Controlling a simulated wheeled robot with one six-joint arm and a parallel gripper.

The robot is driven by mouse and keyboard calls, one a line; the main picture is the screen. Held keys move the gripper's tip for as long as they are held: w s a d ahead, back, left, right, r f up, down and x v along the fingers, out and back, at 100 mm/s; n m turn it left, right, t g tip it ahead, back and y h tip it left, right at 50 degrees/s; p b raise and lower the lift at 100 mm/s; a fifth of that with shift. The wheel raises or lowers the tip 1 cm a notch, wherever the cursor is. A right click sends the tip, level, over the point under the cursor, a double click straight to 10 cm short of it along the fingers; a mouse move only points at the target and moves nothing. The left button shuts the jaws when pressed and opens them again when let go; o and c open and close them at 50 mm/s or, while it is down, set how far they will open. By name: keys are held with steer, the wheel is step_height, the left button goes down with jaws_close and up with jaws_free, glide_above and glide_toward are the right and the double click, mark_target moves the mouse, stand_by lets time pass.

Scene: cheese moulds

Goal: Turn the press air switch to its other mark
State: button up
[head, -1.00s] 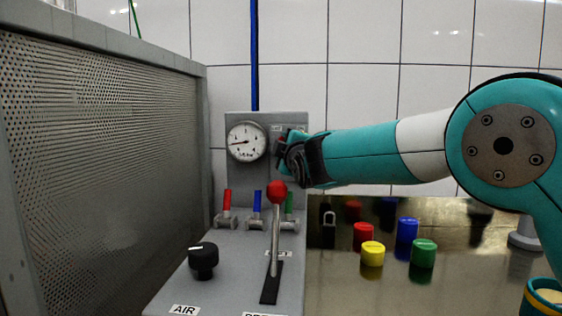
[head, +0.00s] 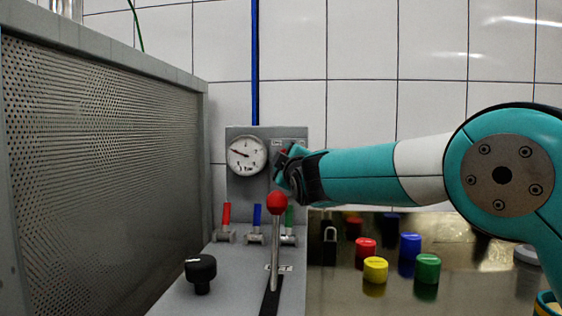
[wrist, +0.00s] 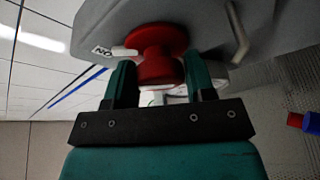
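The press air switch is a red round knob (wrist: 160,58) on the upright grey panel; the wrist view shows it close up. A white mark reading upside down as "ON" (wrist: 103,51) and a second small white piece lie beside it. My gripper (wrist: 156,82) has one finger on each side of the knob, with the inner faces against its edges. In the head view my gripper (head: 284,168) covers most of the switch, right of the round gauge (head: 247,155). The gauge needle points up and left.
A lever with a red ball (head: 277,204) stands in front of the panel, near red, blue and green valve handles. A black knob (head: 201,270) sits at front left. Several coloured moulds (head: 410,246) stand on the shiny table. A perforated grey housing (head: 110,170) closes the left side.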

steer(key=shift+o, duration=0.7)
steer(key=shift+w+d+r, duration=0.1)
steer(key=shift+w+d, duration=0.15)
steer(key=shift+a, duration=0.15)
steer(key=shift+s, duration=0.1)
steer(key=shift+s+f, duration=0.25)
steer(key=shift+s, duration=0.15)
steer(key=b+v, duration=0.3)
steer(key=v, duration=1.3)
steer(key=shift+s+d, duration=0.2)
steer(key=shift+s, duration=0.05)
